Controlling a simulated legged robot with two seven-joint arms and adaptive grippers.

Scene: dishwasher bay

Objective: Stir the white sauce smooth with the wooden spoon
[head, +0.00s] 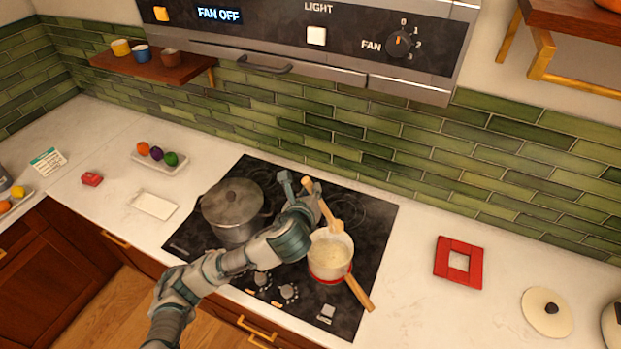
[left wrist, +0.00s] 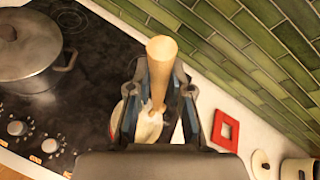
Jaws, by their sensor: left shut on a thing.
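The wooden spoon (head: 318,196) is held by my left gripper (head: 308,200), with its handle tilted and its lower end at the far rim of the saucepan. The cream saucepan (head: 331,262) has a red band and a wooden handle. It stands on the black hob with white sauce (head: 328,252) inside, which looks slightly uneven. In the left wrist view the spoon handle (left wrist: 161,62) rises between the fingers of my left gripper (left wrist: 158,98), with sauce (left wrist: 149,128) below. Whether the spoon tip is in the sauce is hard to tell. My right gripper is out of view.
A lidded grey pot (head: 233,208) stands left of the saucepan, close to my left arm. A red square trivet (head: 459,262) and a round pale lid (head: 547,312) lie on the right counter. The hood (head: 310,45) hangs above. Counter between hob and trivet is clear.

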